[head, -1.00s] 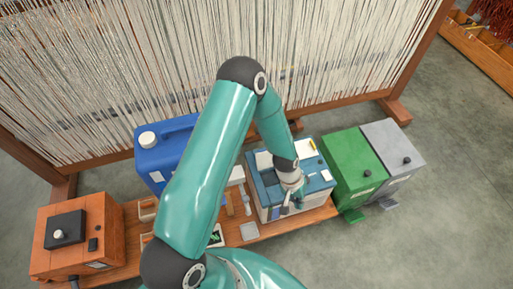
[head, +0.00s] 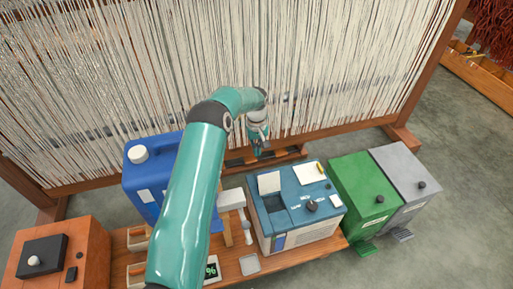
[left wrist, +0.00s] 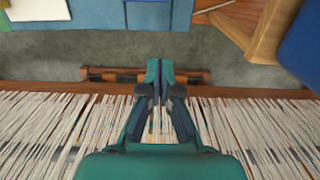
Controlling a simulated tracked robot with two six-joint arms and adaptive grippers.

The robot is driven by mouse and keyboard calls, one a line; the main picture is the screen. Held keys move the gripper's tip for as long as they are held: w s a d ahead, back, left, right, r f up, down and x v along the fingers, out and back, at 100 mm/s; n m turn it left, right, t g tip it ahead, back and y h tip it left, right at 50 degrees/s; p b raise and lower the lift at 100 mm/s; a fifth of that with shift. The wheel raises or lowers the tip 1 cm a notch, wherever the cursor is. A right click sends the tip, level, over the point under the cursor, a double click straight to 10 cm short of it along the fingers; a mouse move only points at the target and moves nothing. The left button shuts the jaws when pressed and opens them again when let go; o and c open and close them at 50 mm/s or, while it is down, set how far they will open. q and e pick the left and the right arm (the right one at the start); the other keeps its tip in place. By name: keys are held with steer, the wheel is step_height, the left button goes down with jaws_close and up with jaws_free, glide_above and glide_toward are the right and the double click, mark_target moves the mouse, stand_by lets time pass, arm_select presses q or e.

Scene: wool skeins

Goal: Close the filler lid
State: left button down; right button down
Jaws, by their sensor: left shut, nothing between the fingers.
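The machine (head: 295,225) is a white box with a blue top on the bench. Its filler lid (head: 269,182) stands up open, pale face toward me, behind a dark square opening (head: 274,202) in the left part of the top. My left gripper (head: 261,150) is behind and above the machine, near the loom threads, apart from the lid. In the left wrist view its fingers (left wrist: 160,76) are shut with nothing between them. The machine's blue top (left wrist: 95,14) is cut by that view's upper edge; I cannot clearly make out the lid there. My right gripper is out of view.
The loom's threads (head: 330,70) stand close behind my left gripper. A blue canister (head: 150,190) stands left of the machine, and green (head: 363,185) and grey (head: 405,180) bins stand right. A white sheet (head: 308,173) lies on the machine's top.

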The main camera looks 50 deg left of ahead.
mark_target(268, 181)
arm_select(q)
steer(key=f, duration=0.6)
steer(key=shift+s+d+f, duration=0.1)
steer(key=shift+d+f, duration=0.15)
steer(key=shift+d, duration=0.1)
steer(key=shift+s+d+r, duration=0.35)
steer(key=shift+s+d, duration=0.05)
steer(key=shift+d, duration=0.35)
steer(key=shift+s+d+r, duration=0.3)
steer(key=shift+s+d, duration=0.1)
steer(key=shift+d, duration=0.35)
